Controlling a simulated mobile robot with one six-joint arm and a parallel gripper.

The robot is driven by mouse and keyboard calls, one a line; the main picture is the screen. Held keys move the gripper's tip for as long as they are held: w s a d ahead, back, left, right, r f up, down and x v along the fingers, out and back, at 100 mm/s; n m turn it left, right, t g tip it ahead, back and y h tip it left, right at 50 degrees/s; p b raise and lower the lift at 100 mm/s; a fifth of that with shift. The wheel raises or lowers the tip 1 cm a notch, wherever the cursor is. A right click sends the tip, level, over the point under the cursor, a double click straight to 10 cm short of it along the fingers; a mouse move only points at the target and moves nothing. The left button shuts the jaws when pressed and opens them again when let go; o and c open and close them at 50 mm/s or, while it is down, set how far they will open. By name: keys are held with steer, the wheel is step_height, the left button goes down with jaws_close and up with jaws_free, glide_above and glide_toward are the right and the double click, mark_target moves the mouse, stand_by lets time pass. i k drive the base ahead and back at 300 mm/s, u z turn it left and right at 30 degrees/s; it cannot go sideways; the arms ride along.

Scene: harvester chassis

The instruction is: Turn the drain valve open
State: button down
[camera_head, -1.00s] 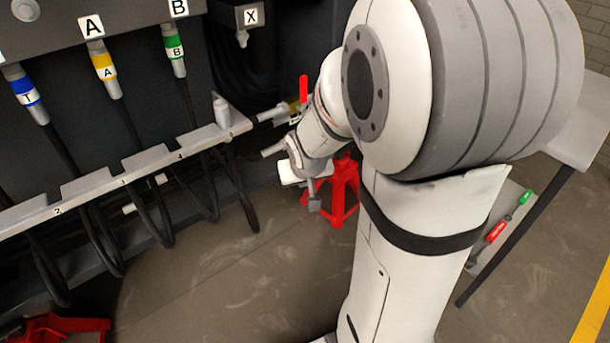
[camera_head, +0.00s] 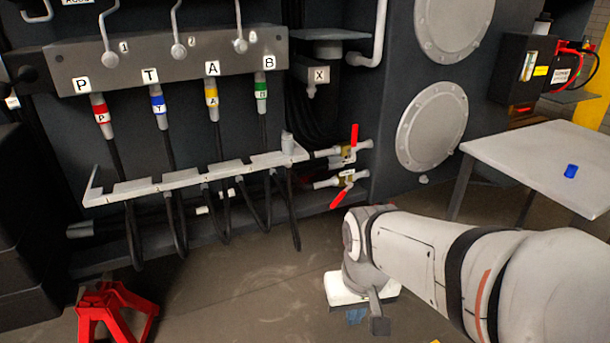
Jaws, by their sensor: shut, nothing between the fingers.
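Two brass valves with red lever handles sit on pipe stubs right of the hose rack. The upper valve (camera_head: 347,151) has its red handle (camera_head: 354,134) standing upright. The lower valve (camera_head: 346,178) has its red handle (camera_head: 339,198) slanting down and left, off its pipe's line. Both carry small white labels too small to read, so I cannot tell which is the drain valve. My gripper (camera_head: 367,316) is shut and empty, low over the floor, below and apart from both valves. My forearm comes in from the right.
The hose rack (camera_head: 150,188) with hanging hoses stands left of the valves. A red stand (camera_head: 117,313) is on the floor at lower left. A grey table (camera_head: 545,165) with a blue cap (camera_head: 571,171) is at right. The floor between rack and gripper is clear.

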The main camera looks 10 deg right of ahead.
mark_target(343, 193)
steer(key=u, duration=0.25)
steer(key=i, duration=1.35)
steer(key=z, duration=0.4)
